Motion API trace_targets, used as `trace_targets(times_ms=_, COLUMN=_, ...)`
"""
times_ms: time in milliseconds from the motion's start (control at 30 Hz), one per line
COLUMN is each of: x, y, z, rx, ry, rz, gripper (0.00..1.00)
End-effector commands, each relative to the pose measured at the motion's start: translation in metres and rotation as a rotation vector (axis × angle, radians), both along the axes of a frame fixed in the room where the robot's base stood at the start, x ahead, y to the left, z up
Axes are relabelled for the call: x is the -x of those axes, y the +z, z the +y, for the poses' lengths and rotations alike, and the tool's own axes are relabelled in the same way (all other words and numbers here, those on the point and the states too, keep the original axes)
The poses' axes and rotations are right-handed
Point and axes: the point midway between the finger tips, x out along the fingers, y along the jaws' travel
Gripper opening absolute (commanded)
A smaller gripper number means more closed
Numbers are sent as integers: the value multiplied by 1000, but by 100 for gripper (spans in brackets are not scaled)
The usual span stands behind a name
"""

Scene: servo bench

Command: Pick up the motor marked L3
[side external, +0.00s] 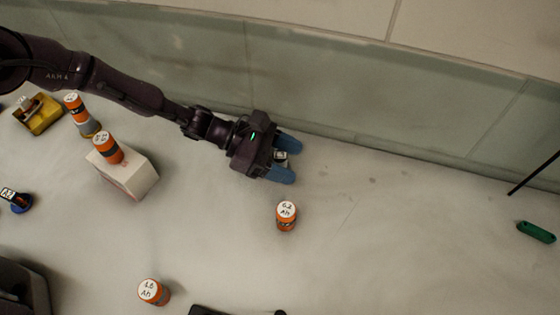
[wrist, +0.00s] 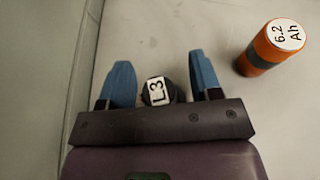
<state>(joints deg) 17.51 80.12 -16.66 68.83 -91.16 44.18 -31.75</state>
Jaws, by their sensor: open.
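The motor marked L3 (wrist: 157,91) is a small dark thing with a white label on top. In the wrist view it stands between the two blue fingers of my gripper (wrist: 163,82), with a gap on each side. My gripper is open around it. In the side external view my gripper (side external: 284,159) is low by the back wall, and the motor (side external: 281,157) shows only in part between the fingers. Its lower part is hidden by the gripper.
An orange battery marked 6.2 Ah (wrist: 271,47) stands right of my gripper; it also shows in the side view (side external: 286,216). A white box (side external: 128,177) carries an orange battery (side external: 107,149). The glazed wall (side external: 340,125) is close behind my gripper.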

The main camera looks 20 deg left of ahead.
Motion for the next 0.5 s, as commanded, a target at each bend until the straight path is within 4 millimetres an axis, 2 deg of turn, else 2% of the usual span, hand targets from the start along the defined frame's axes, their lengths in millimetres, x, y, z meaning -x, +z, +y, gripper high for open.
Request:
trace_targets(times_ms=267, x=0, y=-2, z=-5, rx=0, ry=1, rz=0, gripper=58)
trace_targets(times_ms=367, x=0, y=-2, z=-4, rx=0, ry=1, rz=0, gripper=40)
trace_targets(times_ms=500, x=0, y=-2, z=-4, rx=0, ry=1, rz=0, gripper=8)
